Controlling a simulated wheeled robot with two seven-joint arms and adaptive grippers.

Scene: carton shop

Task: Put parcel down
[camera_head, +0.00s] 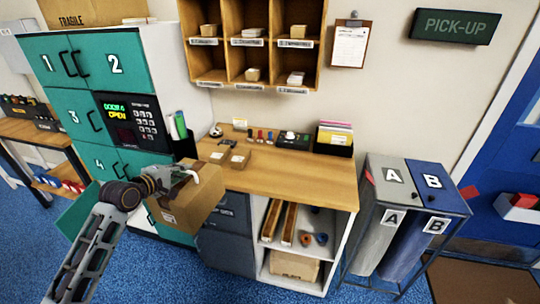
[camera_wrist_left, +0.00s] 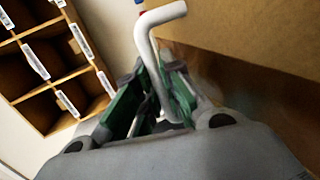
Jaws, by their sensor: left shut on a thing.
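The parcel, a brown cardboard box (camera_head: 188,207) with a small label, hangs in the air before the lockers and the counter's left end. My left gripper (camera_head: 172,178) is at its top, shut on it, apparently by a pale bent handle-like piece. In the left wrist view the green-edged fingers (camera_wrist_left: 150,100) close around that pale bent piece (camera_wrist_left: 155,50), and a brown cardboard face (camera_wrist_left: 240,25) fills the upper right. The underside of the parcel is hidden. My right gripper is not in view.
The wooden counter (camera_head: 285,178) has bare room at its front and middle. A teal locker door (camera_head: 76,210) stands open at left. A bin stand (camera_head: 400,215) is at right.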

